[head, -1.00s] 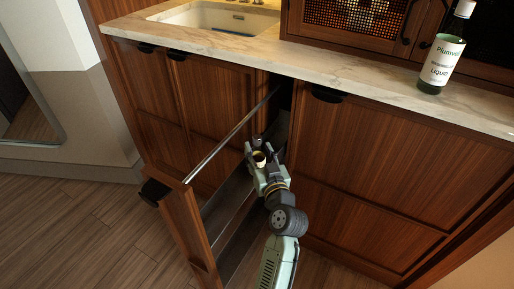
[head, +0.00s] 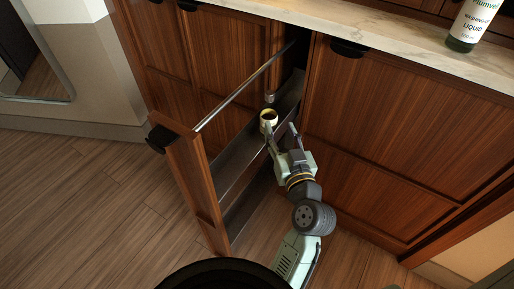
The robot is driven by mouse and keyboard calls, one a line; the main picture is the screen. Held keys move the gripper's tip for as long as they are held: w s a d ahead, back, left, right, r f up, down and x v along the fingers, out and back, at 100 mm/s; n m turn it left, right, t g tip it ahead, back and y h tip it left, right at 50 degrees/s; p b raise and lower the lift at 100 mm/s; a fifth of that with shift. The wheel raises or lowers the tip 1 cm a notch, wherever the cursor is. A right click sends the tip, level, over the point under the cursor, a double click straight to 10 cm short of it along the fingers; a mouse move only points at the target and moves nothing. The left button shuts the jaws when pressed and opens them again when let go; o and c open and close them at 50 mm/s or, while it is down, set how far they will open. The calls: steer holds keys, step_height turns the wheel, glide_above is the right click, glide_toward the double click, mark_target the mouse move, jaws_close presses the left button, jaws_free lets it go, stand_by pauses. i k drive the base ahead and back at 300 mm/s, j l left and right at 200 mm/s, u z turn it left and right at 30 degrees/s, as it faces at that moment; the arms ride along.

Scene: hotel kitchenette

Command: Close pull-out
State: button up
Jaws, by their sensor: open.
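The pull-out stands open from the cabinet. Its wooden front panel (head: 190,182) with a black handle (head: 160,138) is at the left. A metal rail (head: 245,87) runs back from the panel to the cabinet opening, above dark shelves (head: 228,165). A yellow cup-like container (head: 268,119) with a dark inside is on the upper shelf, with a small dark item (head: 269,98) behind it. My gripper (head: 280,132) is open and empty at the right side of the pull-out, its fingers just in front of the cup. Whether a finger touches the cup cannot be told.
A closed wooden cabinet door (head: 395,140) is right of the opening. A marble counter (head: 380,30) runs above it, with a green bottle (head: 470,25) on it. Wood floor (head: 80,210) is clear at the left. A mirror (head: 40,60) leans on the left wall.

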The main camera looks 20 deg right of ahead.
mark_target(208, 191)
steer(key=k+j, duration=0.15)
steer(key=k, duration=0.85)
steer(key=l+u, duration=0.05)
